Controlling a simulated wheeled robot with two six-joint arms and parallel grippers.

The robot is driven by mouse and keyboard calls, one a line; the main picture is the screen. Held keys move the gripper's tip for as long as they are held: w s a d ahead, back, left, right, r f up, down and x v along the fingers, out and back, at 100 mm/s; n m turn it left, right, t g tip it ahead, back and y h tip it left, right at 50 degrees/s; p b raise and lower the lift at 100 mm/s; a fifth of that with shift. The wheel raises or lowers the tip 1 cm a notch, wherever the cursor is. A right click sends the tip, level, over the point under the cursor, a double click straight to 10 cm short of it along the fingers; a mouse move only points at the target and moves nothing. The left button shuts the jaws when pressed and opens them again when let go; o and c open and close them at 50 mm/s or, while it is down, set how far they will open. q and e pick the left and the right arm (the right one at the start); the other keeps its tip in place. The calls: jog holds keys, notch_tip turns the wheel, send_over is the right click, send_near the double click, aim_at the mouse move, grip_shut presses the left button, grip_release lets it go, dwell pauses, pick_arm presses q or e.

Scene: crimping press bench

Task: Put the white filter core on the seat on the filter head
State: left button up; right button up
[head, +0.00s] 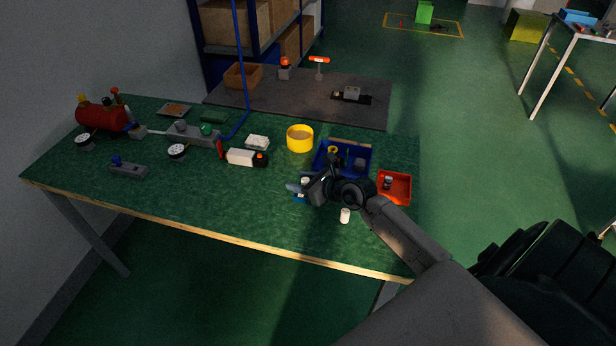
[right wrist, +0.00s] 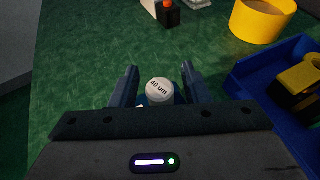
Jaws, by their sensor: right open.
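My right gripper (head: 299,188) is open low over the front right of the green bench. In the right wrist view its two fingers (right wrist: 160,86) stand on either side of a white round piece (right wrist: 159,90) marked "40 um", with a gap at each side. Blue shows under this piece; in the head view a small white top (head: 305,181) shows by the fingers. Another small white cylinder (head: 345,216) stands upright on the bench near its front edge. I cannot tell for sure which white piece is the filter core, and the filter head is not clear. My left gripper is not in view.
A blue bin (head: 318,168) with yellow and dark parts lies just behind my right gripper. A red bin (head: 398,203) stands to its right, a yellow ring-shaped container (head: 300,141) behind. The front left bench is mostly clear.

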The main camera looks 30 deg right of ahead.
jog(key=shift+s+d+r, duration=0.1)
jog(key=shift+s+r, duration=0.05)
jog(key=shift+s, duration=0.15)
jog(key=p+v, duration=0.1)
jog(key=v, duration=0.9)
jog(key=shift+w+r, duration=0.1)
jog(key=shift+s+d+r+p, duration=0.1)
jog(key=shift+s+p, duration=0.1)
jog(key=shift+s, duration=0.15)
jog(key=shift+s+d+r+p, duration=0.1)
jog(key=shift+s+p, duration=0.05)
jog(key=shift+s, duration=0.2)
